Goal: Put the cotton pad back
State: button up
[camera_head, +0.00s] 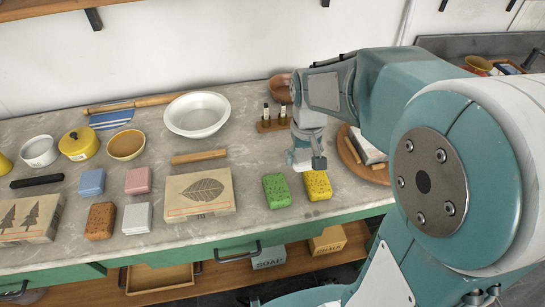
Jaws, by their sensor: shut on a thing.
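My gripper (308,158) points down over the right half of the counter, just behind the yellow sponge (317,186). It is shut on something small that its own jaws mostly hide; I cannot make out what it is. A whitish patch shows at the jaws, but I cannot tell whether it is the cotton pad or part of my gripper. A white square block or pad (137,218) lies on the counter at the left, beside a brown sponge (100,221). I cannot tell whether it is a cotton pad.
A green sponge (276,190) lies left of the yellow one. A leaf-print box (198,193), blue block (92,182) and pink block (138,181) lie further left. A white basin (197,113) and small bottle rack (274,125) stand behind. A round wooden board (350,157) is at right.

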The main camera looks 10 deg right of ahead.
jog(key=w+f, duration=0.2)
jog(key=w, duration=0.2)
send_over(283, 156)
jog(key=f, duration=0.7)
jog(key=shift+s, duration=0.4)
jog(key=shift+w+d+f, duration=0.2)
jog(key=shift+w+f, duration=0.15)
jog(key=shift+f, duration=0.05)
jog(key=f, duration=0.3)
jog(key=shift+w+a+f, duration=0.1)
jog(key=shift+a+f, duration=0.05)
jog(key=shift+a, duration=0.2)
jog(key=o, duration=1.1)
jog(key=shift+d+f, duration=0.1)
jog(key=shift+d, duration=0.1)
